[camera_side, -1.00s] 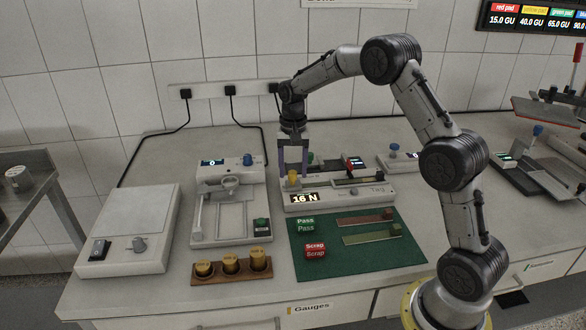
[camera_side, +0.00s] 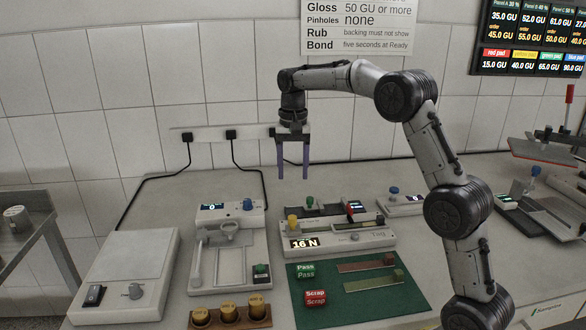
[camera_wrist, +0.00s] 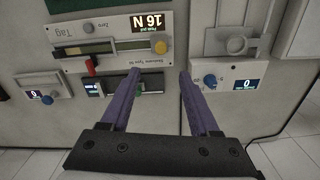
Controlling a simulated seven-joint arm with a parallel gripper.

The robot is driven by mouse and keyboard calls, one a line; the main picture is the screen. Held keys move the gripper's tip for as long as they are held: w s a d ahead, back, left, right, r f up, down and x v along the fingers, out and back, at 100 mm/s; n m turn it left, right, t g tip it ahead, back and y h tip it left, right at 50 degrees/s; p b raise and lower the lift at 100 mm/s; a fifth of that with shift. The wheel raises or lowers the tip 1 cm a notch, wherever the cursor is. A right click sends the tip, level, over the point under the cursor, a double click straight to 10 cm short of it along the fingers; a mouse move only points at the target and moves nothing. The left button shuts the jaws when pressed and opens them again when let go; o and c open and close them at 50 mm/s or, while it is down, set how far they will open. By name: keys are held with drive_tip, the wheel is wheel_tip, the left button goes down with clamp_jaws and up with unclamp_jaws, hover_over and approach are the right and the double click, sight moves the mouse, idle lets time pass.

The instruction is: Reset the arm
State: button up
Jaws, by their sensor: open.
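My gripper (camera_side: 293,176) hangs open and empty, fingers pointing down, above the back of the bench. It is clear of the tester with the "16 N" display (camera_side: 322,239) below it. In the wrist view, the two purple fingers (camera_wrist: 159,73) are spread apart with nothing between them. The tester (camera_wrist: 112,38) lies beyond the fingers there, with its yellow knob (camera_wrist: 152,46) and red lever (camera_wrist: 91,66). In the side view, the yellow knob (camera_side: 293,222) is at the tester's left end.
A green mat (camera_side: 318,317) with Pass and Scrap blocks and two strips lies in front of the tester. A white press-like device (camera_side: 202,262), a white box (camera_side: 120,275) and a wooden rack (camera_side: 262,322) with brass weights stand left. Wall sockets (camera_side: 210,135) are behind.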

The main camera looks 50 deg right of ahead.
drive_tip(key=shift+r, duration=0.1)
drive_tip(key=s+a+r+n+t, duration=0.2)
drive_tip(key=s+a+r, duration=0.35)
drive_tip(key=s, duration=0.25)
drive_tip(key=s+a+r+n+t, duration=0.1)
drive_tip(key=s+a+r+t, duration=0.1)
drive_tip(key=s+a+r, duration=0.4)
drive_tip(key=s+a+f+n, duration=0.1)
drive_tip(key=s+f+n, duration=0.3)
drive_tip(key=s, duration=0.4)
drive_tip(key=s+a+f+n+t, duration=0.1)
drive_tip(key=s+f+n, duration=0.2)
drive_tip(key=s+f, duration=0.4)
drive_tip(key=shift+s+a+n+t, duration=0.3)
drive_tip(key=shift+s+n, duration=0.1)
drive_tip(key=shift+s, duration=0.6)
